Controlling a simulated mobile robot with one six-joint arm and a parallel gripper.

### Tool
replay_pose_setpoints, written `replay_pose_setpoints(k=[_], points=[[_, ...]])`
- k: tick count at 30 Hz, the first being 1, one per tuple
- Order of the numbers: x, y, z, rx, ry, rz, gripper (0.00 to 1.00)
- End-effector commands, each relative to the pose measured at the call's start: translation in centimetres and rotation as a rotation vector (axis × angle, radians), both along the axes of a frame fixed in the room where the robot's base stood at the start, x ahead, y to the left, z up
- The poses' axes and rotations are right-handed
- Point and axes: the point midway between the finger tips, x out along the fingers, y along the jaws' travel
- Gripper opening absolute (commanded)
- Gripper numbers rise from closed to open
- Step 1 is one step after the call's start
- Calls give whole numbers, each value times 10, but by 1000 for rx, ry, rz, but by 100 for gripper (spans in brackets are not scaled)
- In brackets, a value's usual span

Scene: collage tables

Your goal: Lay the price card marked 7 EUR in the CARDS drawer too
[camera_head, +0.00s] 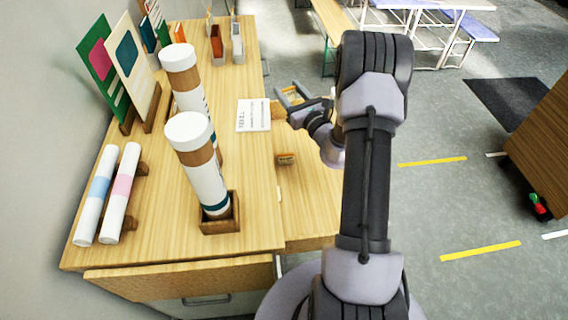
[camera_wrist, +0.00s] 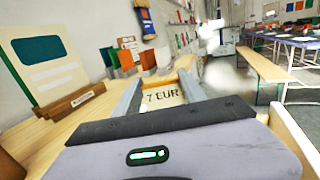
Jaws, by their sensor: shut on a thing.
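My gripper (camera_head: 291,95) is shut on the price card (camera_wrist: 162,97), which reads "7 EUR" between the two fingers in the wrist view. In the head view the gripper is beyond the table's right edge, near a printed white sheet (camera_head: 253,115), and the card is only a small patch between the fingers. I can read no CARDS label in either view. A pale wooden surface (camera_head: 308,195) juts out from the table's right side, partly hidden by my arm; whether it is a drawer is unclear. A small brown piece (camera_head: 285,158) is at its inner edge.
Two white-capped tubes (camera_head: 197,160) stand on the table (camera_head: 255,215), one in a wooden holder. Two rolled sheets (camera_head: 108,195) lie at the left. Upright cards (camera_head: 128,65) stand behind them. A wooden front (camera_head: 180,278) with a handle below is at the near side.

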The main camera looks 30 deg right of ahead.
Motion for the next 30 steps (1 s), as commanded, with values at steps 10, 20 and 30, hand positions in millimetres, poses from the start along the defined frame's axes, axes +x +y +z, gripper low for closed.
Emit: replay_pose_setpoints(k=[10, 20, 30], points=[[0, 1, -119, 2, 3, 1, 12], [43, -2, -129, -2, -1, 1, 12], [40, -2, -138, 1, 1, 0, 12]])
